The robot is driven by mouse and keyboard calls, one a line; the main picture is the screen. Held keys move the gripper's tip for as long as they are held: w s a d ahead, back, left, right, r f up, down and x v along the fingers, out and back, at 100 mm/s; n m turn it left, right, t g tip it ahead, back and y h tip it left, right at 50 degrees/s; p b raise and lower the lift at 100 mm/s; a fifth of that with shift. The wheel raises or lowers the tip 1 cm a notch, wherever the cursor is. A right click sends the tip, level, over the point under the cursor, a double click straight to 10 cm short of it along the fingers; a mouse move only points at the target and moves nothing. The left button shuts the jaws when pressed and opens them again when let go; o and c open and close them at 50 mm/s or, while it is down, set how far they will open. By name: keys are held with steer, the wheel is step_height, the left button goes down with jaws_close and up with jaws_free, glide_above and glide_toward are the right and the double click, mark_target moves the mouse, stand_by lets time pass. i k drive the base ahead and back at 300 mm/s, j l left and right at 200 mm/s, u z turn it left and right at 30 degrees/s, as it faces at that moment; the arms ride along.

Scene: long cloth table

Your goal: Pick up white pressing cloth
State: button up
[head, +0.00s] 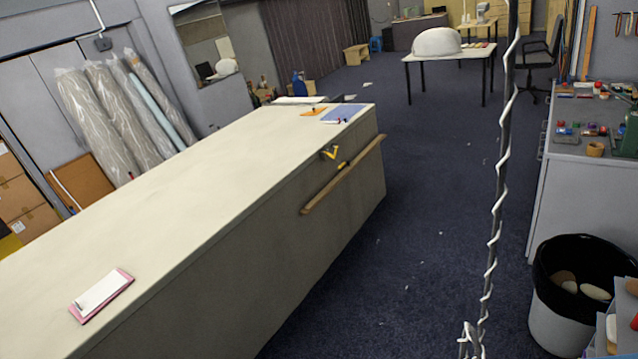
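The long table (190,190) has a pale cloth top and runs from the lower left to the middle of the view. No thing is clearly recognisable as a white pressing cloth. A flat white sheet (299,100) lies at the table's far end, too small to tell what it is. A white pad on a pink backing (101,291) lies at the near end. A rounded white form (437,41) stands on a small white table (470,52) at the back. My gripper is not in view.
An orange piece (314,111) and a blue mat (344,113) lie at the long table's far end. A wooden rail (345,176) sticks out from its side. A black-lined bin (572,300) and a grey workbench (565,185) stand right. Dark floor (425,210) between is mostly clear.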

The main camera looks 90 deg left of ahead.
mark_target(90, 300)
steer(key=u, duration=4)
steer(key=i+l+u, duration=0.1)
steer(key=i+u, duration=0.15)
steer(key=i, duration=0.35)
steer(key=i+l+u, duration=0.2)
steer(key=i, duration=0.35)
steer(key=i+l+u, duration=0.25)
steer(key=i+l, duration=0.15)
steer(key=i, duration=0.15)
steer(key=i+l+u, duration=0.25)
steer(key=i+l, duration=0.15)
steer(key=i, duration=0.15)
